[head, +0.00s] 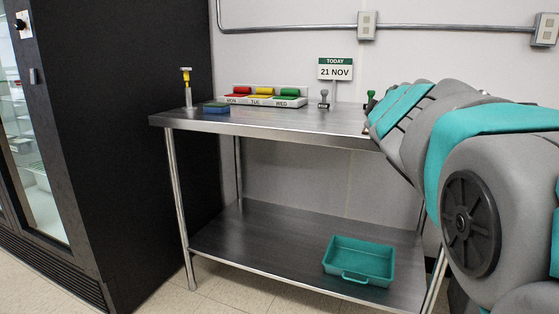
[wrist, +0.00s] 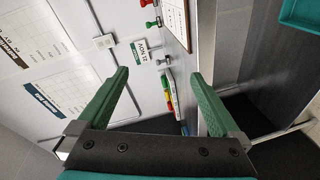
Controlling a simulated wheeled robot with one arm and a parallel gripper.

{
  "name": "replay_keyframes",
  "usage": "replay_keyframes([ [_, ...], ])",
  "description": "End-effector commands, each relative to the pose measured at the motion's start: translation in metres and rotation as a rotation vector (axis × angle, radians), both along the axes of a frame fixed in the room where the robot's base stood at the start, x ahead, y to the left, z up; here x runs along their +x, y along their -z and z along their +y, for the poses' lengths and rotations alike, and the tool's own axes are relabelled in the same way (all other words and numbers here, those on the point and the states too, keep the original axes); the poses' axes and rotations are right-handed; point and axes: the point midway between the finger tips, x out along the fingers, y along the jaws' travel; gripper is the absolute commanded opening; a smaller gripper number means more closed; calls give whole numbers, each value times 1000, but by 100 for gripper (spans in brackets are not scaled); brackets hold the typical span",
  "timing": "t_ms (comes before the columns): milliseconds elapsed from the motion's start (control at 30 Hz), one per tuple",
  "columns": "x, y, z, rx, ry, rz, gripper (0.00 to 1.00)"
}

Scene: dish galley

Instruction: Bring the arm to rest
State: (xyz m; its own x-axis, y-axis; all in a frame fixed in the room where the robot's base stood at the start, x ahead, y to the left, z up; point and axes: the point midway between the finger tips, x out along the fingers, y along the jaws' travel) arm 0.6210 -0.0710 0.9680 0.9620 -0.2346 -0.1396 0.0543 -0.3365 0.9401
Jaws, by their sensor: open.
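My gripper (wrist: 158,76) shows in the wrist view, with its two green fingers spread wide and nothing between them. Its fingers point toward the wall and the steel table (head: 275,125), apart from both. In the head view my arm fills the right side, bent over the table's right end, and the gripper itself cannot be made out there.
On the table stand a pill organizer-like row of red, yellow and green blocks (head: 264,96), a blue sponge-like block (head: 216,107), a yellow-topped dispenser (head: 187,88) and stamps (head: 324,99). A teal tray (head: 358,262) lies on the lower shelf. A dark fridge (head: 130,140) stands left.

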Motion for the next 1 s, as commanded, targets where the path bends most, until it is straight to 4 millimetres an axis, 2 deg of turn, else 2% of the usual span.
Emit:
replay_keyframes([
  [33, -16, 32, -13, 90, 63, 68, 100],
  [100, -41, 79, -27, 211, 150, 166, 100],
  [233, -97, 161, -36, 412, 304, 349, 100],
  [300, -132, 202, -34, 507, 384, 449, 100],
  [367, -164, 235, -29, 582, 454, 539, 100],
  [467, -221, 285, -14, 696, 565, 690, 100],
  [500, -245, 303, -6, 737, 610, 755, 100],
  [633, -322, 346, 24, 847, 742, 951, 100],
  [700, -357, 360, 39, 889, 801, 1041, 100],
  [800, -396, 373, 57, 927, 868, 1142, 100],
  [867, -412, 377, 63, 939, 895, 1185, 100],
  [1000, -414, 378, 65, 941, 897, 1191, 100],
])
